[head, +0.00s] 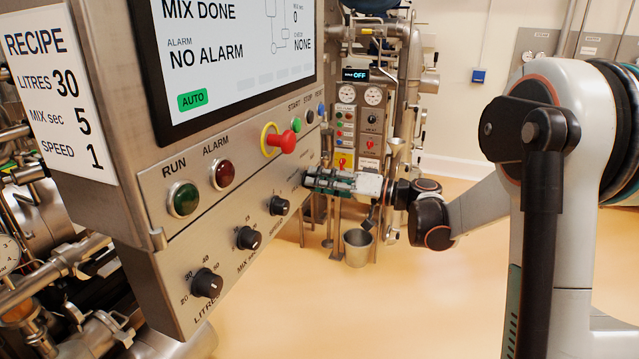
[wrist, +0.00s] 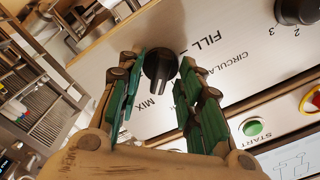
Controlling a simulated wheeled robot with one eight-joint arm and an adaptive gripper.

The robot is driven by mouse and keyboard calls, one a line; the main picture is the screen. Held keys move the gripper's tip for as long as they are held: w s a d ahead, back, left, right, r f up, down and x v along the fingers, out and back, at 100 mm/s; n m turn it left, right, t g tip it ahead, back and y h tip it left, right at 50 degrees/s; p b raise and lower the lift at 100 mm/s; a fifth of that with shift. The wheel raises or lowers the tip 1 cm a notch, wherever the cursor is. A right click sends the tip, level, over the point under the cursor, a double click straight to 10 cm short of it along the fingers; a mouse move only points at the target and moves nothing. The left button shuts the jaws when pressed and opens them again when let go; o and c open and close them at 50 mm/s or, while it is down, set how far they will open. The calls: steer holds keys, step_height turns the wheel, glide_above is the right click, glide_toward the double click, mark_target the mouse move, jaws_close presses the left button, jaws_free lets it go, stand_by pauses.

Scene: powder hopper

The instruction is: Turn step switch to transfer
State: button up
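The step switch is a black knob (wrist: 159,66) on the steel panel, with FILL, CIRCULATE and MIX lettered around it in the wrist view. Its narrow grip seems to point toward MIX. No TRANSFER label can be read. My gripper (wrist: 163,72) has its green-padded fingers apart, one on each side of the knob. A gap shows on both sides, so I see no clamping. In the head view my gripper (head: 309,178) is at the far end of the lower control panel and hides the step switch.
Nearer knobs for speed (head: 279,205), mix seconds (head: 249,238) and litres (head: 207,283) line the panel. Green RUN (head: 184,199) and red ALARM (head: 222,174) lamps sit above, near a red emergency button (head: 283,142). The screen (head: 235,55) reads MIX DONE. Open floor lies right.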

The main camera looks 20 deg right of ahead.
steer(key=shift+w+a, duration=0.1)
steer(key=shift+a, duration=0.1)
jaws_close()
stand_by(0.3)
steer(key=shift+f+m+b, duration=0.1)
steer(key=shift+m+b, duration=0.2)
steer(key=shift+m, duration=4.1)
